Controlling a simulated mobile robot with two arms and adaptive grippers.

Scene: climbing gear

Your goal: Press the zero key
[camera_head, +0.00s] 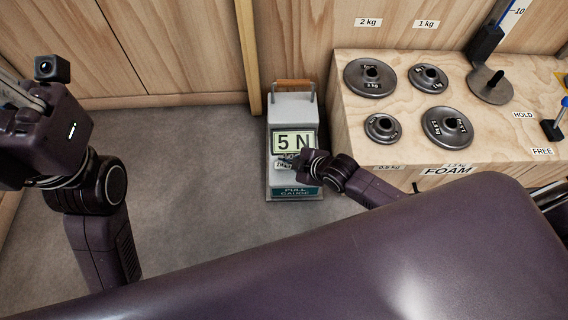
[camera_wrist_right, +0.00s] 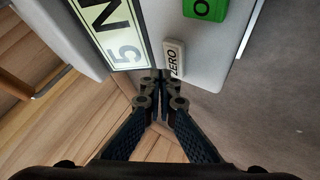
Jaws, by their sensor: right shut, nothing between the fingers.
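The pull gauge (camera_head: 292,108) is a light grey box with an orange-brown top handle, standing on the grey floor. Its display (camera_head: 281,142) reads 5 N and also shows in the right wrist view (camera_wrist_right: 116,36). The zero key (camera_wrist_right: 174,58) is a small pale block lettered ZERO beside the display. My right gripper (camera_wrist_right: 159,80) is shut and empty, its fingertips close to the zero key's end. Whether they touch it I cannot tell. In the head view the right gripper (camera_head: 289,160) covers the gauge's key area. My left gripper (camera_head: 18,96) is at the left edge, its fingers not clear.
A green key (camera_wrist_right: 206,8) sits near the zero key. A wooden block (camera_head: 345,125) on the right carries several metal weights (camera_head: 369,78) and a blue-topped lever (camera_head: 554,128). A wooden wall (camera_head: 190,40) stands behind. The floor (camera_head: 190,200) left of the gauge is clear.

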